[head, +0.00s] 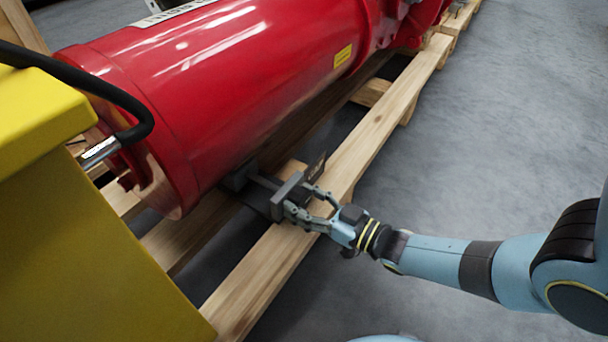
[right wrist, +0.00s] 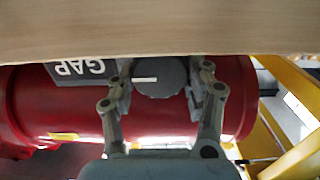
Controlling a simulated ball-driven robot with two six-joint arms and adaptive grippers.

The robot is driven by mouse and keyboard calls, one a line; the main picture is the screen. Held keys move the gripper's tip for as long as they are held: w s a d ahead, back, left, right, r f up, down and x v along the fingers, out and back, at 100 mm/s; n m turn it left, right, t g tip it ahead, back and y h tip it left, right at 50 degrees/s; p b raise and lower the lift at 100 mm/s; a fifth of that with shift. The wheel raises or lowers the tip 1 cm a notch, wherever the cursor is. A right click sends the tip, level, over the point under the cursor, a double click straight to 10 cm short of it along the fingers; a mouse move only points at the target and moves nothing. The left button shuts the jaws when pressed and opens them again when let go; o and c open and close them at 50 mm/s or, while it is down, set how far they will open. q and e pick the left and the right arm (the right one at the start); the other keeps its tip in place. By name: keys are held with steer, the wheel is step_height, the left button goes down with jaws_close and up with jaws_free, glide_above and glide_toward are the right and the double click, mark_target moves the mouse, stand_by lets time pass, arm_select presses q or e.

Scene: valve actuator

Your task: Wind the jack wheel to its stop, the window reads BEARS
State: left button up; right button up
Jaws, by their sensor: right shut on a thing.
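The jack (head: 262,190) is a dark grey assembly under the near end of the red cylinder, at the pallet's edge. My right gripper (head: 297,203) reaches it from the right. In the right wrist view, the round grey jack wheel (right wrist: 160,74) with a white mark sits between the two fingers of my right gripper (right wrist: 163,92), which is shut on it. A grey plate, the window (right wrist: 82,70), beside the wheel reads GAP, upside down in this view. A small dark plate (head: 316,166) stands by the jack in the head view; its text is unreadable. My left gripper is out of view.
The red cylinder (head: 230,85) lies on a wooden pallet (head: 385,105). A yellow box (head: 80,220) with a black hose (head: 135,100) fills the left foreground. Pale wood (right wrist: 160,28) crosses the top of the wrist view. Grey floor to the right is clear.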

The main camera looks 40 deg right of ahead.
steer(key=m, duration=0.5)
steer(key=shift+d, duration=0.1)
steer(key=shift+m, duration=0.3)
stand_by(0.4)
steer(key=o, duration=1.2)
steer(key=v, duration=1.2)
